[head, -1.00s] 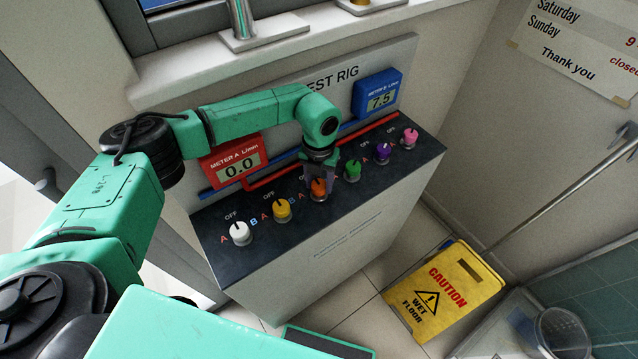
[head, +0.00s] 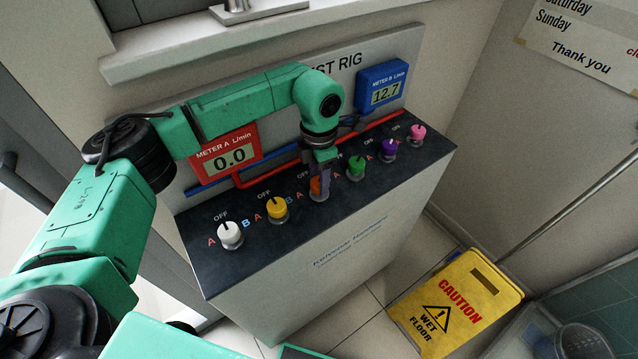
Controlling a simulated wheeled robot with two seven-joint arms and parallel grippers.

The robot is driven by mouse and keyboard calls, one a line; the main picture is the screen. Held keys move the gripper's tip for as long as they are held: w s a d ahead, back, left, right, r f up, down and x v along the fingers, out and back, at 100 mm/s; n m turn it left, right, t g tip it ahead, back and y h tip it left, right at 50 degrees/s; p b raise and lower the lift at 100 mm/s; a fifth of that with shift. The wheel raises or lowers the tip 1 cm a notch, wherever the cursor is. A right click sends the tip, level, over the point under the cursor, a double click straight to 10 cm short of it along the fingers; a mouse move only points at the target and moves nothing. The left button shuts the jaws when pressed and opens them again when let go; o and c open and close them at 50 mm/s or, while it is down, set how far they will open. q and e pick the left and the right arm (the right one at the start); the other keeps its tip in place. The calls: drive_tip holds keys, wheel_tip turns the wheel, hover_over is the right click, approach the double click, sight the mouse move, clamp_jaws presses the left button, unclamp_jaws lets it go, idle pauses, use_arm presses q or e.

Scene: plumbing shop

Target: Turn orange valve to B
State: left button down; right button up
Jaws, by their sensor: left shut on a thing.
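The orange valve (head: 317,191) is a knob in the row on the dark top of the test rig, between the yellow and green knobs. My left gripper (head: 320,176) comes down on it from above and is shut on it. The fingers cover most of the knob, so its pointer cannot be read. The red meter A (head: 229,159) behind the row reads 0.0. The blue meter B (head: 383,91) at the back right reads 12.7. My right gripper is not in view.
A white knob (head: 230,236) and a yellow knob (head: 277,208) stand left of the orange valve. A green knob (head: 355,168), a purple knob (head: 388,150) and a pink knob (head: 416,135) stand to its right. A yellow wet-floor sign (head: 455,306) is on the floor at right.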

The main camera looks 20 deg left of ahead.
use_arm(q)
drive_tip(key=shift+m, duration=0.5)
drive_tip(key=shift+r+b, duration=0.1)
drive_tip(key=shift+b, duration=0.2)
drive_tip(key=shift+c, duration=1.4)
unclamp_jaws()
drive_tip(key=shift+r, duration=0.3)
wheel_tip(320, 180, up, 14)
drive_tip(key=b, duration=0.2)
